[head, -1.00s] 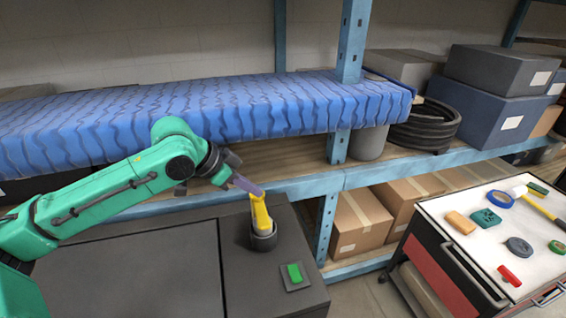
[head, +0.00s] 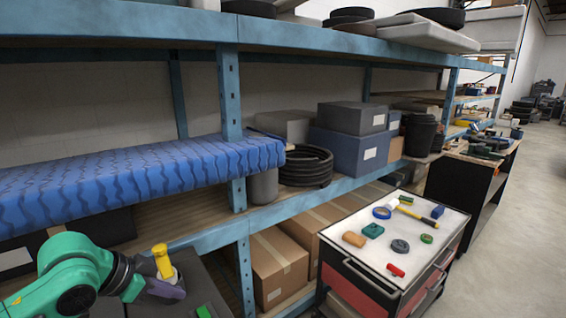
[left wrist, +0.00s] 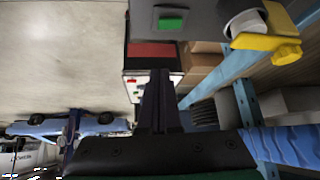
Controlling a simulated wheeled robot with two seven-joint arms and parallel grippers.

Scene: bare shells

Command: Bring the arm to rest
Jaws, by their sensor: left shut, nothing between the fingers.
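My left arm comes in at the lower left of the head view. My left gripper (head: 168,289) is beside the yellow lever (head: 161,262), on its near side in the picture. In the left wrist view its fingers (left wrist: 156,90) are together with nothing between them. The yellow lever (left wrist: 268,42) stands clear of the fingertips there, at the upper right, on a round grey base (left wrist: 243,22). My right gripper is in neither view.
A dark cabinet carries the lever and a green button (left wrist: 172,19). Blue shelving (head: 232,95) with a blue ribbed slab (head: 120,180) runs behind. A white-topped tool cart (head: 385,262) with small items stands to the right. Open floor (head: 510,240) lies beyond it.

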